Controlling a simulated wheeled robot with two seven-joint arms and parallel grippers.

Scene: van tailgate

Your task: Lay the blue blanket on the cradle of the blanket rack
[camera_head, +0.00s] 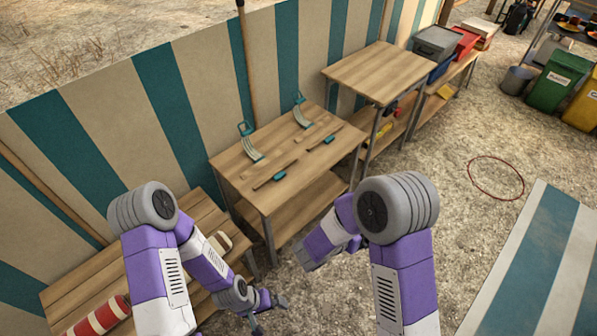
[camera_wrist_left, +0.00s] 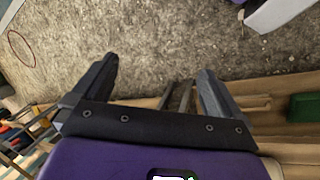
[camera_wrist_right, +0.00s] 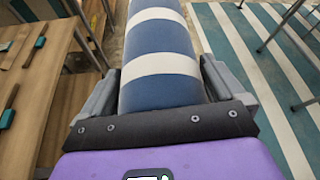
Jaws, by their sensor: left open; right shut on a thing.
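The blue blanket (camera_wrist_right: 160,40) is a roll with white stripes, seen in the right wrist view. My right gripper (camera_wrist_right: 158,85) is shut on it, one finger on each side. In the head view the blanket and right gripper are hidden behind my right arm. Two curved grey supports with teal ends, (camera_head: 252,145) and (camera_head: 300,112), stand on a wooden table (camera_head: 232,172); they look like the rack's cradle. My left gripper (camera_head: 268,304) is open and empty, low beside the bench at bottom left.
A lower wooden bench (camera_head: 80,265) holds a red-and-white roll (camera_head: 98,316) and a cream roll partly behind my left arm. A taller table (camera_head: 375,70) stands to the right of the rack table. Striped canvas walls off the back.

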